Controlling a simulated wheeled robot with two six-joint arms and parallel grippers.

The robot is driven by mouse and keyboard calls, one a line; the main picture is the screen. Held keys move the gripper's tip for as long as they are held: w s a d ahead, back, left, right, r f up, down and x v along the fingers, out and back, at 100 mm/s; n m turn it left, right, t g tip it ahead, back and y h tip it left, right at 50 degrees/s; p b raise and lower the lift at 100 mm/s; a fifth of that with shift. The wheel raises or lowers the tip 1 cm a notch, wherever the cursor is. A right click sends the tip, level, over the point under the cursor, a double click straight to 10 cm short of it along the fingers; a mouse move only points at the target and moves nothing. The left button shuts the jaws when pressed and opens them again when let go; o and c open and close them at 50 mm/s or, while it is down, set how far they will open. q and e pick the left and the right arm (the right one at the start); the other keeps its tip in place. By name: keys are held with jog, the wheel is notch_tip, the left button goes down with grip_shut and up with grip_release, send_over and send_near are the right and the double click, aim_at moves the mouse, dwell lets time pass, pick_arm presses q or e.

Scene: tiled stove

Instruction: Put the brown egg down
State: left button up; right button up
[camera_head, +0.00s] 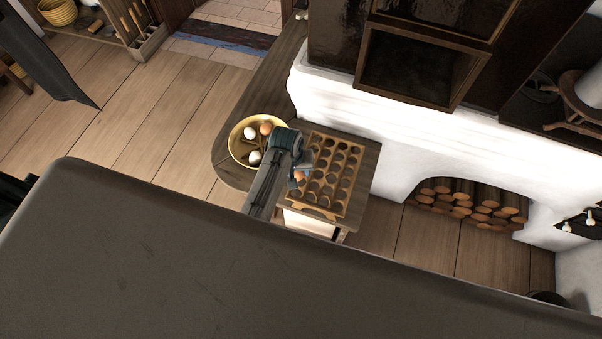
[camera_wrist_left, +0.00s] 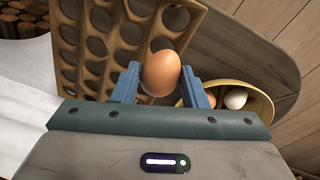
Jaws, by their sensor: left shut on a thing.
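A brown egg (camera_wrist_left: 160,74) is held between the two blue fingers of my left gripper (camera_wrist_left: 160,85). In the head view the left gripper (camera_head: 303,169) is over the left side of the wooden egg rack (camera_head: 322,211), and the brown egg (camera_head: 299,176) shows small at its tip. The rack also shows in the wrist view (camera_wrist_left: 68,50), behind and left of the egg. Its visible round holes look empty, though my arm hides some. I cannot tell whether the held egg touches the rack. My right gripper is not in view.
A yellow bowl (camera_head: 234,151) with white and brown eggs stands left of the rack on the wooden bench (camera_head: 228,172). A white stove wall (camera_head: 345,108) rises behind. Firewood (camera_head: 470,203) fills a niche at the right.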

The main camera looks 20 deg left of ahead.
aim_at(301, 175)
pick_arm(q)
jog(key=f, duration=0.2)
jog(key=d+f, duration=0.1)
jog(key=shift+w+p, duration=0.25)
jog(key=shift+p, duration=0.05)
jog(key=shift+a+f, duration=0.1)
jog(key=shift+f, duration=0.15)
jog(key=shift+f, duration=0.1)
jog(key=shift+f, duration=0.15)
jog(key=o, duration=0.7)
jog(key=r, duration=0.4)
jog(key=s+r, duration=0.1)
jog(key=r, duration=0.3)
jog(key=a+r, duration=0.1)
jog(key=r, duration=0.3)
jog(key=shift+s+a+r, duration=0.1)
jog(key=shift+s+r, duration=0.1)
jog(key=shift+s, duration=0.1)
